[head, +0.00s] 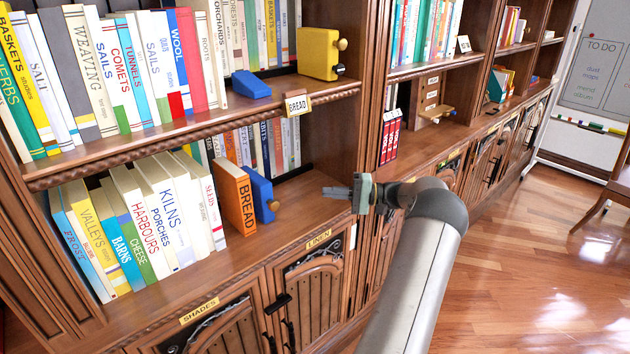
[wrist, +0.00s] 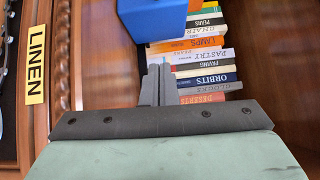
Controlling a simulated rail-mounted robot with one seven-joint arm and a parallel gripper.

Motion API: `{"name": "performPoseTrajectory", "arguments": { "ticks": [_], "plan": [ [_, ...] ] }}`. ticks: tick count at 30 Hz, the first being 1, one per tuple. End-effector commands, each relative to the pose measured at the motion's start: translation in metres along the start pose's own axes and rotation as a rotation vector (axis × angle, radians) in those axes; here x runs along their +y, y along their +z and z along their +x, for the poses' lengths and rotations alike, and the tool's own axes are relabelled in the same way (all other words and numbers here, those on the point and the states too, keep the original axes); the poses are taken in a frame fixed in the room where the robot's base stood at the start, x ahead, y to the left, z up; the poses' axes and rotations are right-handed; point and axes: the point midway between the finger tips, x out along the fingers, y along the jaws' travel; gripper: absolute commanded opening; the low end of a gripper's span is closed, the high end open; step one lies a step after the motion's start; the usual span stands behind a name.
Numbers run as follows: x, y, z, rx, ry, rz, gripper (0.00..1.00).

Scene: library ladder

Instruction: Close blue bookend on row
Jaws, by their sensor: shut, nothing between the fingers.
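The blue bookend (head: 262,195), with a round tan knob on its side, stands on the lower shelf at the right of the orange BREAD book (head: 235,198). I cannot tell whether they touch. The BREAD book is at the right end of a row of mostly pale books (head: 150,220), some of them leaning. My gripper (head: 328,193) is shut and empty over the same shelf, to the right of the bookend and apart from it. In the wrist view the shut fingers (wrist: 158,82) point toward the blue bookend (wrist: 152,22), which is cut off by the top edge.
Another row of books (wrist: 205,60) stands at the back of the lower shelf. A shelf upright (head: 360,90) stands close to my gripper. Bare shelf lies between gripper and bookend.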

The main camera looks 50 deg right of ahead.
Motion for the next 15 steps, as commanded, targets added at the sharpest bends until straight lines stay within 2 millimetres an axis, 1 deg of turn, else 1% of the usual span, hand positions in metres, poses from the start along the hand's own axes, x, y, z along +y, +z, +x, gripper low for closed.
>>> {"name": "performPoseTrajectory", "arguments": {
  "ticks": [3, 5, 8, 15],
  "plan": [
    [0.001, 0.000, 0.009, -0.029, 0.006, -0.059, 0.00],
    [0.001, 0.001, 0.015, -0.031, 0.006, -0.062, 0.00],
    [0.001, 0.002, 0.030, -0.031, 0.007, -0.061, 0.00],
    [0.001, 0.003, 0.081, -0.030, 0.006, -0.057, 0.00]
  ]
}}
